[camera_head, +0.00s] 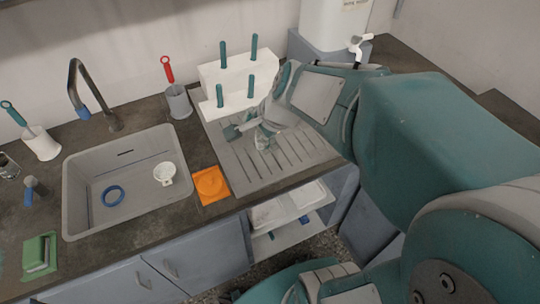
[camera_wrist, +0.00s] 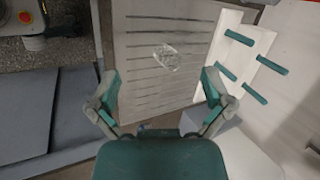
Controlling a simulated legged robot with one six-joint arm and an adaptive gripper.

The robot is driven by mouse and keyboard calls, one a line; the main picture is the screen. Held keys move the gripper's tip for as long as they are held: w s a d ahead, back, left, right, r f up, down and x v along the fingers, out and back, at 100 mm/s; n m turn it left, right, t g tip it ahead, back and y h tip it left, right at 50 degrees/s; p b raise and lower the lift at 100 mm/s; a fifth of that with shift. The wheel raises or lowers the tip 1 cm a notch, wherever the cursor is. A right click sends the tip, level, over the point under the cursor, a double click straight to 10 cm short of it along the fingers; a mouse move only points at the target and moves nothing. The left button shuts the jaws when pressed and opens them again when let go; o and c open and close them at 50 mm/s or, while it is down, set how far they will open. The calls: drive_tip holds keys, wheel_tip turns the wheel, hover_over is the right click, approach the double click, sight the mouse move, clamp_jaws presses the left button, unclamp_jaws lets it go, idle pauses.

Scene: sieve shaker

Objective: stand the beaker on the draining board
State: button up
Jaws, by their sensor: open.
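The clear glass beaker (camera_head: 262,141) is on the grooved grey draining board (camera_head: 295,160), right of the sink. In the wrist view the beaker (camera_wrist: 166,58) shows beyond the fingertips, over the board's grooves (camera_wrist: 135,88); it appears upright, but its base is hard to make out. My gripper (camera_head: 250,127) is just above and behind the beaker and partly overlaps it in the head view. In the wrist view my gripper (camera_wrist: 160,77) is open, its fingers wide apart and empty, with no visible contact with the beaker.
A white peg rack (camera_head: 236,82) with teal pegs stands behind the board. An orange sponge or cloth (camera_head: 210,185) lies at its left front. A grey pot with a red-handled brush (camera_head: 178,101) stands left of the rack.

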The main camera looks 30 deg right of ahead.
drive_tip(key=s+a+r+n+h, duration=0.1)
drive_tip(key=s+r+n, duration=0.1)
drive_tip(key=s+n, duration=0.4)
drive_tip(key=s+a+r+n+h, duration=0.1)
drive_tip(key=s+r+n, duration=0.2)
drive_tip(key=s+n, duration=0.3)
drive_tip(key=n, duration=0.3)
drive_tip(key=shift+a+n+h, duration=0.25)
drive_tip(key=shift+n+h, duration=0.05)
drive_tip(key=shift+r, duration=0.1)
